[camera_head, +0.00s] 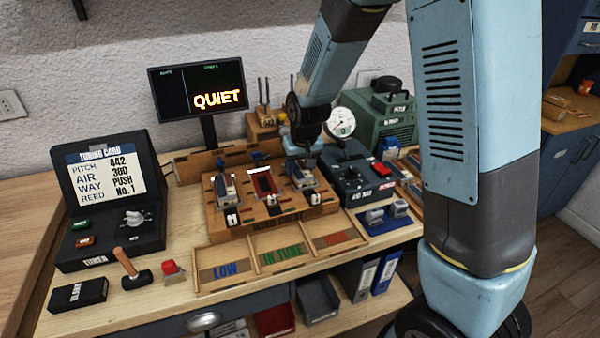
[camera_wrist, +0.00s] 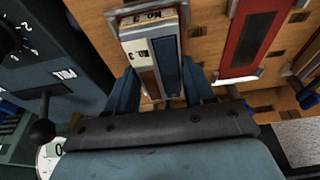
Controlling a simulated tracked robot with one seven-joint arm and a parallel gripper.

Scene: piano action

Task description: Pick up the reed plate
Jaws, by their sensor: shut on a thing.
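The reed plate (camera_wrist: 166,68) is a narrow metal plate with blue and brown strips and a white label that appears to read "NO. 3". It sits over the right-hand place of the wooden wind chest (camera_head: 262,224), where the plate also shows in the head view (camera_head: 301,180). My gripper (camera_wrist: 162,92) is over this plate, with one blue finger on each side, shut on it. In the head view my gripper (camera_head: 303,158) comes down from above. I cannot tell whether the plate is clear of its seat. The fingertips are partly hidden.
A similar plate (camera_head: 226,188) lies at the chest's left place, and a red panel (camera_head: 264,183) is at the middle. The grey-blue control box (camera_head: 352,181) stands close to the right. Sorting trays (camera_head: 282,257) lie in front. The monitor (camera_head: 198,88) reads "QUIET".

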